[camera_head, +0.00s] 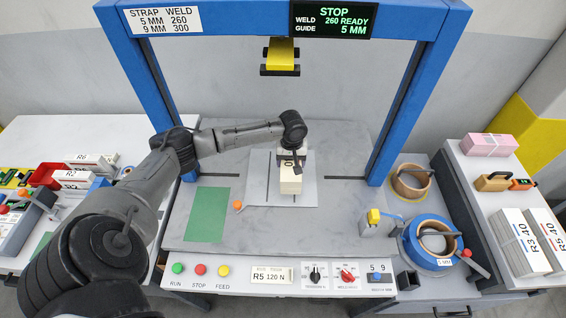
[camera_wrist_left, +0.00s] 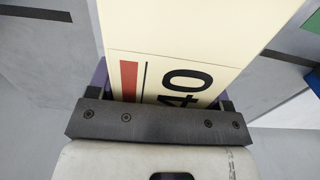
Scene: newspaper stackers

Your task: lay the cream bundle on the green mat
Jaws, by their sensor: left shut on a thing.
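The cream bundle (camera_head: 291,183) is at the middle of the grey strapping table, over the lighter plate under the blue arch. My left gripper (camera_head: 291,158) reaches it from above and is shut on it. In the left wrist view the bundle (camera_wrist_left: 190,35) fills the space between the fingers of the gripper (camera_wrist_left: 163,98); its label shows a red bar and "40". I cannot tell whether the bundle touches the plate. The green mat (camera_head: 207,215) lies bare on the table to the left of the bundle. My right gripper is not in view.
A small orange knob (camera_head: 238,205) stands between mat and plate. The blue arch (camera_head: 150,75) spans the table, with a yellow head (camera_head: 281,57) hanging from it. A button panel (camera_head: 280,277) runs along the front. Strap reels (camera_head: 432,240) and white bundles (camera_head: 521,243) are at right.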

